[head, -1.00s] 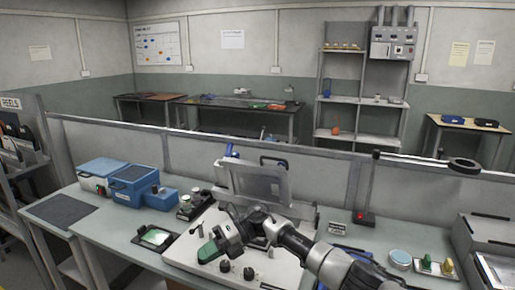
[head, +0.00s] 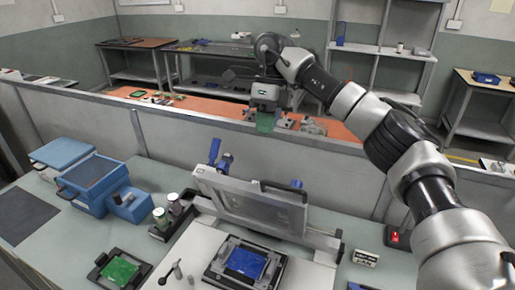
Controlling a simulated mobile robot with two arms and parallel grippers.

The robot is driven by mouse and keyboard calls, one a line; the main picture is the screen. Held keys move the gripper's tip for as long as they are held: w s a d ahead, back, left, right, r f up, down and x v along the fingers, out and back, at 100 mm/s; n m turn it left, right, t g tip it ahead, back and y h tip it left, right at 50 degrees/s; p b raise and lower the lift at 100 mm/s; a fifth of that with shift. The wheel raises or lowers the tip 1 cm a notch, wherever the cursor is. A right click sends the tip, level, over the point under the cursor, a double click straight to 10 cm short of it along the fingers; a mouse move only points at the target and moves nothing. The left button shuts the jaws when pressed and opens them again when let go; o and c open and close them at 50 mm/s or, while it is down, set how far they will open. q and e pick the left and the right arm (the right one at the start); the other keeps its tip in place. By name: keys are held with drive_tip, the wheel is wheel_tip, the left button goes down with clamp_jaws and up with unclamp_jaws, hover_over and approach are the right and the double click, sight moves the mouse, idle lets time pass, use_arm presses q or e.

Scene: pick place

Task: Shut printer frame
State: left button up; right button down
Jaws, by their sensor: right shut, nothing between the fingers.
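The printer frame (head: 250,203) is raised and tilted up at the back of the white printer, with a dark handle bar along its top. Below it, a blue board (head: 246,262) lies in the dark holder on the printer bed (head: 198,240). My right gripper (head: 265,124) has green fingertips and is shut and empty. It appears above and behind the frame in the picture, against the divider and the orange bench, apart from the frame. My left gripper is out of view.
A green board (head: 120,270) in a dark holder lies left of the printer. Jars (head: 166,214) and a blue box (head: 98,183) stand further left. A low divider (head: 200,137) runs behind. A device with a red light (head: 396,238) stands right.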

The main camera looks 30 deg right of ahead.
drive_tip(key=p+x, duration=0.1)
drive_tip(key=x, duration=0.2)
drive_tip(key=s+a+p+x, duration=0.1)
drive_tip(key=p+x, duration=0.1)
drive_tip(key=x, duration=0.2)
drive_tip(key=s+p+x, duration=0.1)
drive_tip(key=p+x, duration=0.1)
drive_tip(key=x, duration=0.1)
drive_tip(key=shift+a, duration=0.2)
drive_tip(key=shift+s+a, duration=0.25)
drive_tip(key=shift+a+f, duration=0.1)
drive_tip(key=shift+f, duration=0.05)
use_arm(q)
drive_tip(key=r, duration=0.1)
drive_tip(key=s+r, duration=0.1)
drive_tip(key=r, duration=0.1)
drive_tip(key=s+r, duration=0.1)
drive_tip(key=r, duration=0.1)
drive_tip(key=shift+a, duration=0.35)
use_arm(e)
drive_tip(key=shift+f, duration=0.1)
